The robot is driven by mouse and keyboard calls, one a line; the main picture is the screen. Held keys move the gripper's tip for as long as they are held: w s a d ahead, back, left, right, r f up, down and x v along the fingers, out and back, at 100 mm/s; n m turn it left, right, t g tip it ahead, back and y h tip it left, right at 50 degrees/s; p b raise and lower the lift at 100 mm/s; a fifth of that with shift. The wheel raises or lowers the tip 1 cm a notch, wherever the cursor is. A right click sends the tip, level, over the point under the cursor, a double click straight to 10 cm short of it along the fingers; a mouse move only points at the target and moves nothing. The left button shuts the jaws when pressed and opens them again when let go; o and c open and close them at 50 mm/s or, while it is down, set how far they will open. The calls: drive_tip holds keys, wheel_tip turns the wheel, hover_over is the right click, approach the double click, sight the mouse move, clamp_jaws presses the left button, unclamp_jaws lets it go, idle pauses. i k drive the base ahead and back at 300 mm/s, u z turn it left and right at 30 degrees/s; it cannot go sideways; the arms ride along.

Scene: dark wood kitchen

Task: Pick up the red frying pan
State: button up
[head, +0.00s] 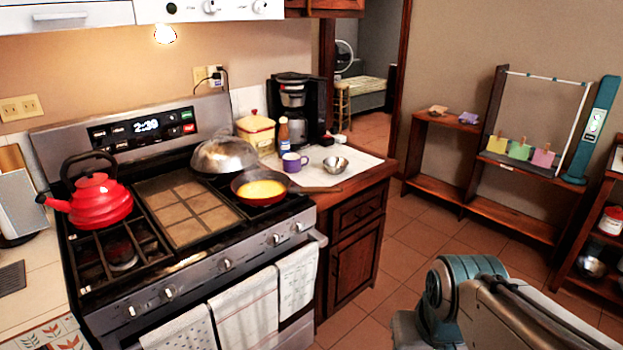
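The red frying pan (262,202) sits on the right front burner of the stove, with yellow food in it and a little steam above. Its dark handle (320,190) points right, over the stove's edge toward the counter. A silver domed lid (224,155) is close behind it, to the left. Part of my arm shows at the lower right, well apart from the pan. My gripper is not in view.
A red kettle (92,200) stands on the stove's left side. A purple mug (293,162), a metal bowl (335,164), a bottle (283,134) and a coffee maker (294,105) stand on the right counter (375,172). Towels (245,308) hang from the oven front. Tiled floor is open right of the cabinet.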

sight(261, 200)
drive_tip(key=z, duration=0.05)
drive_tip(key=i, duration=0.65)
drive_tip(key=u, duration=0.8)
drive_tip(key=i, duration=0.55)
drive_tip(key=u, duration=0.6)
